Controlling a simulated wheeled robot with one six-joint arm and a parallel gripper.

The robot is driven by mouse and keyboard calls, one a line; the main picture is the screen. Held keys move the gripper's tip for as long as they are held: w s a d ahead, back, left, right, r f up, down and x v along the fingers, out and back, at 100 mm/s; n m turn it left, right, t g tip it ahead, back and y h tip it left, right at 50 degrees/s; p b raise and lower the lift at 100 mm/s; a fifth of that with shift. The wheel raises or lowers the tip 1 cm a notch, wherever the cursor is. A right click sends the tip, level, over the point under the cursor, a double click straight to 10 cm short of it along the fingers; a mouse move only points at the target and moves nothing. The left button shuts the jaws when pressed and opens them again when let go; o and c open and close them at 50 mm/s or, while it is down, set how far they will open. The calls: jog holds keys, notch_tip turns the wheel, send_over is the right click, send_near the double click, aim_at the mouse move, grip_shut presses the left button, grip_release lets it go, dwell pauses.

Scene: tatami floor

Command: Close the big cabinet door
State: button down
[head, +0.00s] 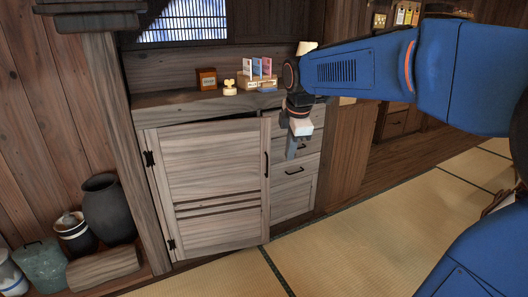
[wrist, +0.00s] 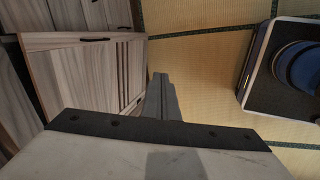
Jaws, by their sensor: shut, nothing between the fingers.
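The big cabinet door (head: 215,165) is a pale wooden panel with black hinges on its left and a dark vertical handle (head: 267,165) near its right edge. It stands slightly ajar, with a dark gap along its top right. The door also shows in the wrist view (wrist: 75,75), at the left. My gripper (head: 292,152) is shut and empty, pointing down in front of the drawers, just right of the door's free edge.
Drawers (head: 298,170) with dark handles are right of the door. The cabinet top (head: 185,97) holds a small wooden box (head: 206,79), a small yellowish figure (head: 230,88) and a card holder (head: 258,82). Dark pots (head: 108,210) stand left. Tatami floor (head: 370,235) is clear in front.

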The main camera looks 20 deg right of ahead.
jog(key=s+f+m, duration=0.3)
jog(key=s+m, duration=0.4)
jog(key=s, duration=0.6)
jog(key=n+t, duration=0.8)
jog(key=t, duration=0.6)
send_near(262, 147)
jog(key=w, duration=0.6)
jog(key=shift+w+f, duration=0.1)
jog(key=shift+w, duration=0.1)
jog(key=shift+w, duration=0.1)
